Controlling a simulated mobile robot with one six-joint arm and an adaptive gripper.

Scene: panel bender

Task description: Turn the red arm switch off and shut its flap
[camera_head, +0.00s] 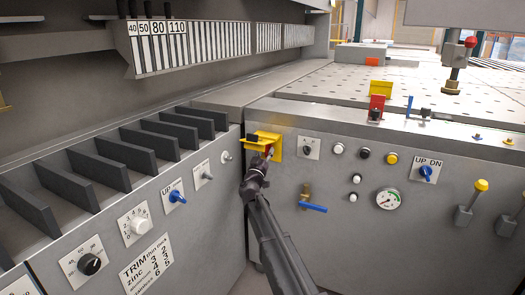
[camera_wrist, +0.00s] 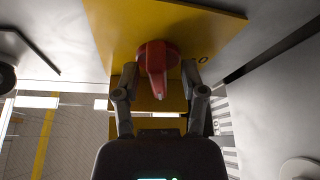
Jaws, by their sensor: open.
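The red switch (camera_wrist: 158,62) has a pointed handle and sits on a yellow backing plate in the wrist view. Its yellow housing with the flap (camera_head: 262,139) is on the grey front panel in the head view, near the inner corner. The yellow flap (camera_wrist: 165,22) appears to stand open, spreading over the top of the wrist view. My gripper (camera_wrist: 159,78) is open, with one finger on each side of the red handle; I cannot tell whether they touch it. In the head view my gripper (camera_head: 262,160) is right at the housing and hides most of the switch.
A small selector (camera_head: 308,148), several buttons and a gauge (camera_head: 389,199) lie to the right on the panel. A blue-handled valve (camera_head: 313,208) juts out below. The left panel with knobs (camera_head: 138,226) meets this panel near my gripper.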

